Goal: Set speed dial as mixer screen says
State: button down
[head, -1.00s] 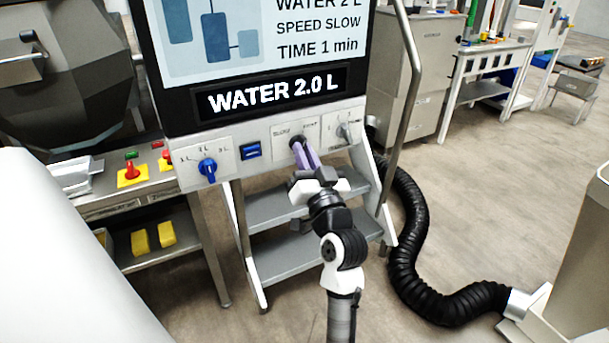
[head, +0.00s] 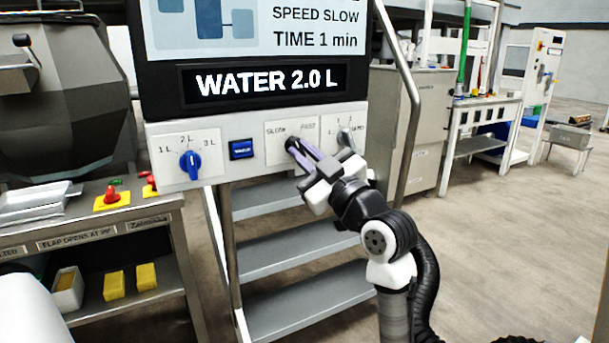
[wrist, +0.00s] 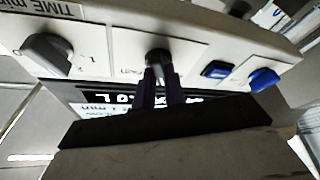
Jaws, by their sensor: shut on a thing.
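The mixer screen (head: 262,30) reads "SPEED SLOW" and "TIME 1 min". The dark speed dial (head: 291,143) is on the white panel below it, between the labels SLOW on the left and FAST on the right. My gripper (head: 299,148) reaches it from the lower right, its purple fingers shut on the dial's knob. In the wrist view the dial (wrist: 158,57) sits between the fingertips. The fingers hide most of the knob, so I cannot tell exactly where it points.
A blue water dial (head: 190,164) stands near 2 L on the left, beside a blue button (head: 241,150). A grey time dial (head: 345,136) is close on the right. The display (head: 264,82) reads "WATER 2.0 L". Steps (head: 290,207) and a handrail (head: 411,90) stand close by.

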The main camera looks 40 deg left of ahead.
jog(key=shift+n+g+b, duration=0.4)
jog(key=shift+n+b, duration=0.2)
jog(key=shift+n, duration=0.3)
jog(key=c, duration=1.5)
grip_release()
jog(key=shift+o, duration=0.2)
jog(key=b+v, duration=0.1)
jog(key=v, duration=1.2)
jog(key=shift+d, duration=0.45)
jog(key=shift+w+r, duration=0.1)
